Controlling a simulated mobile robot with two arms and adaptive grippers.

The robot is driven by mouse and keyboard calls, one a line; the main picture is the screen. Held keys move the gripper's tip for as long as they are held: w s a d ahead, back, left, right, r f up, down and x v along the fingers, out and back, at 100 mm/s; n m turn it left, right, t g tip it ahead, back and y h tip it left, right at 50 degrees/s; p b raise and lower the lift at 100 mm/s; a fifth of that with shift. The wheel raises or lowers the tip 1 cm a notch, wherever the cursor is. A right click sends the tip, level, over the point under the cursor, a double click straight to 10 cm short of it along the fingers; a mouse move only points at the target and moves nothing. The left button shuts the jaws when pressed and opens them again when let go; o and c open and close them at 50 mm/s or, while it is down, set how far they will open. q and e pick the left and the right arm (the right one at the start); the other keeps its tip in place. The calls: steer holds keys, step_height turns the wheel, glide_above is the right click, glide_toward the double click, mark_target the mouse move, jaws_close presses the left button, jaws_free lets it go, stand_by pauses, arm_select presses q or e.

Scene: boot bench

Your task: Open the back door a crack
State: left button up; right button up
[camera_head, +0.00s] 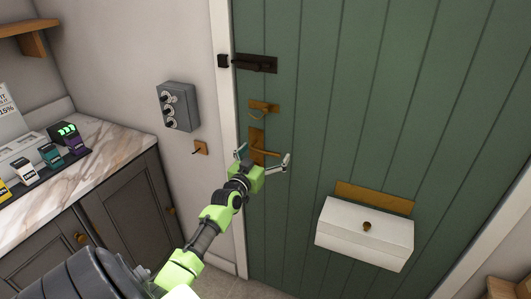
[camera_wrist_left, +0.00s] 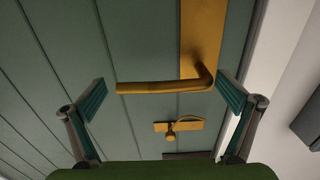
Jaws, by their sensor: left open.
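The back door (camera_head: 320,130) is green and planked, and it looks closed against its white frame. A brass lever handle (camera_head: 264,151) on an upright brass plate sits near its left edge. My left gripper (camera_head: 263,157) is open at the handle, its fingers apart on either side of the lever. In the left wrist view the lever (camera_wrist_left: 160,87) lies crosswise between the open fingertips (camera_wrist_left: 163,92); I cannot tell whether they touch it. Above the handle are a small brass latch (camera_head: 264,106) and a black bolt (camera_head: 255,63). My right gripper is out of view.
A white box (camera_head: 365,238) is mounted low on the door. A grey switch box (camera_head: 177,107) and a small brass plate (camera_head: 201,148) are on the wall left of the frame. A marble-topped counter (camera_head: 105,143) stands at the left.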

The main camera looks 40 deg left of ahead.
arm_select(q)
steer(key=shift+c, duration=0.4)
steer(key=shift+s, duration=0.1)
steer(key=c, duration=1.3)
steer(key=shift+c, duration=0.2)
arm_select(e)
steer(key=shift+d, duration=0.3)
